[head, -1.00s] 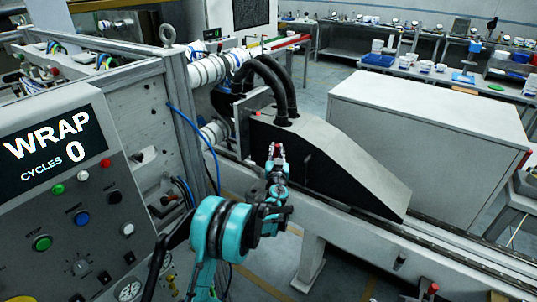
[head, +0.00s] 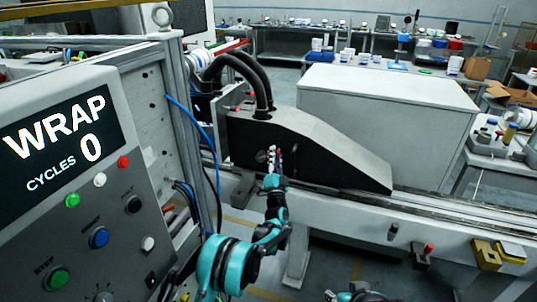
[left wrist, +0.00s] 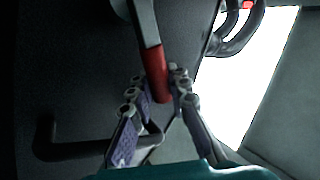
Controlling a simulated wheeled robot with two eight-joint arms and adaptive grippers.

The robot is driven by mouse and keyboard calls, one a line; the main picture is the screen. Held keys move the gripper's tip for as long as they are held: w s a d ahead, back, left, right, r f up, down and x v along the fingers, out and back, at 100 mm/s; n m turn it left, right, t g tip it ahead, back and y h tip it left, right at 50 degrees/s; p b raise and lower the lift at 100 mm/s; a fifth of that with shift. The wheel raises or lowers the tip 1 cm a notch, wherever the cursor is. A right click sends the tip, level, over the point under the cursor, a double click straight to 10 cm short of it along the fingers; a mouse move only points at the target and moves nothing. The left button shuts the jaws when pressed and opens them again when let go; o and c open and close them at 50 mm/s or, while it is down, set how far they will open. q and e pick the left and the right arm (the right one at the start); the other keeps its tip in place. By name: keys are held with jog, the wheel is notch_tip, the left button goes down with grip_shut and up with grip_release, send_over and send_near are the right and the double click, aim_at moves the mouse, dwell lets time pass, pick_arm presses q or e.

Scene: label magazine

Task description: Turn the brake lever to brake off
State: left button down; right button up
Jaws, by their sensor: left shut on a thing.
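The brake lever shows in the left wrist view as a grey arm with a red grip (left wrist: 154,62). It is set against the dark face of the machine housing (head: 330,165). My left gripper (head: 273,158) is at that dark face in the head view. In the left wrist view its two fingers (left wrist: 157,90) are shut on the red grip, one on each side. The lever is mostly hidden behind the fingers in the head view. At the bottom edge of the head view, a part of my right arm (head: 357,293) shows, cut off; its finger state is unclear.
A control panel (head: 130,200) reading WRAP, CYCLES 0 stands at the left. Black hoses (head: 262,85) enter the housing from above. A dark bent bar (left wrist: 90,148) lies below the lever in the left wrist view. A red-topped knob (head: 428,249) and yellow blocks (head: 487,254) sit at the right.

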pick_arm(q)
jog(key=shift+d+f+m+h, duration=0.2)
jog(key=shift+f+m+h, duration=0.3)
jog(key=shift+m, duration=0.4)
jog(key=shift+h, duration=0.3)
jog(key=c, duration=1.4)
grip_release()
jog(key=shift+s, duration=0.1)
jog(key=v, duration=1.2)
jog(key=shift+f, duration=0.15)
